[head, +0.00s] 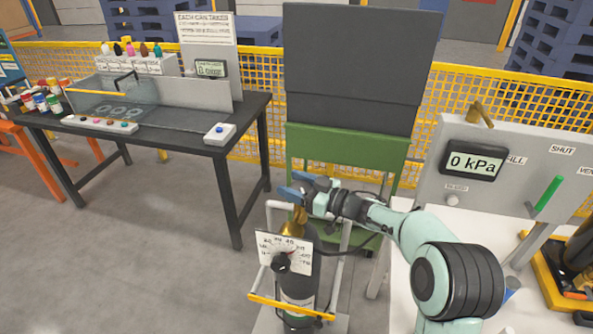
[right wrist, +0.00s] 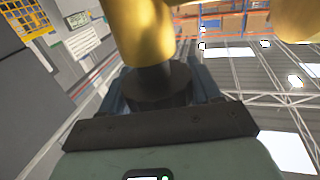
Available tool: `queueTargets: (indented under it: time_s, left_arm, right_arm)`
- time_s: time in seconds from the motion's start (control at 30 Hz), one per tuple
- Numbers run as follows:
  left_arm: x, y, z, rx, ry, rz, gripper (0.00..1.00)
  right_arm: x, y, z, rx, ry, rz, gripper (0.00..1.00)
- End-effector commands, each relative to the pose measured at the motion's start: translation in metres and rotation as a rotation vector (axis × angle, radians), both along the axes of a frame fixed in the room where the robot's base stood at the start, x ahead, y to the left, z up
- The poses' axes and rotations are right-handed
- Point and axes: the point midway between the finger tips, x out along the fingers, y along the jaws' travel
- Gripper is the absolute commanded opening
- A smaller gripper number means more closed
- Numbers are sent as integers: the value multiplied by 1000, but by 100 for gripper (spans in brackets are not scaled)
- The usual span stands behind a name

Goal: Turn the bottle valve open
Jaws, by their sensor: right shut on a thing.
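My right gripper (head: 296,190) reaches in from the right at the top of the valve. In the right wrist view its blue fingers (right wrist: 164,92) are shut on the dark round valve knob (right wrist: 158,84), one on each side. The knob is mostly hidden in the head view. My left gripper is out of view.
A grey panel (head: 432,190) at right carries a display (head: 471,163) reading 0 kPa and a green lever (head: 548,194). A green and dark grey board (head: 345,150) stands behind the bottle. A black table (head: 185,140) with small items is at left. The floor between is clear.

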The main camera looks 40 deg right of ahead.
Motion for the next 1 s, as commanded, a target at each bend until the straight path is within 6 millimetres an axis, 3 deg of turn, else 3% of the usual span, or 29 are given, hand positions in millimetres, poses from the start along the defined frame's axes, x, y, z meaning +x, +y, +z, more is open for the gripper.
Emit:
queueTargets:
  time_s: [0.03, 0.37, 0.7, 1.0]
  left_arm:
    - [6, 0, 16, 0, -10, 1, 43]
    - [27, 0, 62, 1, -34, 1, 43]
    - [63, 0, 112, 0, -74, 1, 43]
    - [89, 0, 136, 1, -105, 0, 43]
  right_arm:
    - [1, -1, 4, -1, 4, 46, 32]
    - [-1, 4, 5, 0, 1, 361, 32]
    - [-4, 8, 6, -1, -5, 681, 32]
    - [-9, 9, 3, -1, -7, 907, 32]
